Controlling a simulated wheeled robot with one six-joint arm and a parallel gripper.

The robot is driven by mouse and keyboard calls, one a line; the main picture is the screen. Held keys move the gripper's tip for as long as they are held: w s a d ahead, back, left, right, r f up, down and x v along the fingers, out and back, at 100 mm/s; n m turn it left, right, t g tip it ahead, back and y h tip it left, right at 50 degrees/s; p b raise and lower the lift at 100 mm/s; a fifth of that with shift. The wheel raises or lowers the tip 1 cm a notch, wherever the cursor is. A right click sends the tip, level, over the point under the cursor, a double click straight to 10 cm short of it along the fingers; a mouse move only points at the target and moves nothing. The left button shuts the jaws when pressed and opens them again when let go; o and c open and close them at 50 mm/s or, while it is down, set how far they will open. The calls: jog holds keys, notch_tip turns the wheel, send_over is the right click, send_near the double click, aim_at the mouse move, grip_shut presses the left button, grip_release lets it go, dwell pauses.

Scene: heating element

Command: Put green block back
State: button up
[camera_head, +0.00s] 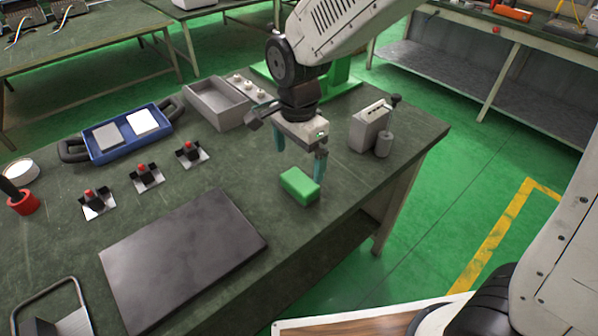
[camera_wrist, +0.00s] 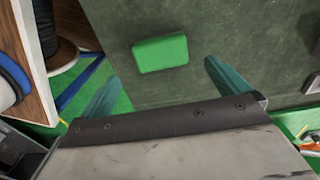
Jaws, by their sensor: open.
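The green block (camera_head: 300,186) lies on the dark green table top (camera_head: 240,172), close to the table's front right edge. My gripper (camera_head: 300,160) is above and just behind the block, pointing down, with its teal fingers spread and nothing between them. In the wrist view the green block (camera_wrist: 160,53) lies ahead of the fingertips, between the lines of the two open fingers (camera_wrist: 160,82). The block is apart from both fingers in that view.
A grey box with a cylinder (camera_head: 370,128) stands right of my gripper. A grey open bin (camera_head: 216,103), a blue tray (camera_head: 125,133) with two pads and several red-button switches (camera_head: 146,176) stand left. A dark flat plate (camera_head: 183,256) lies in front. The table between plate and block is clear.

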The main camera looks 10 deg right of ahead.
jog(key=shift+r, duration=1.85)
jog(key=s+d+r+n, duration=0.3)
jog(key=s+d+r, duration=0.1)
jog(key=d, duration=0.2)
jog(key=s+d+r+n, duration=0.2)
jog(key=s+d+r, duration=0.15)
jog(key=d, duration=0.35)
jog(key=s+d+r+n+t, duration=0.1)
jog(key=s+d+n, duration=0.5)
jog(key=s, duration=0.6)
jog(key=shift+d+r, duration=0.25)
jog(key=shift+d, duration=0.85)
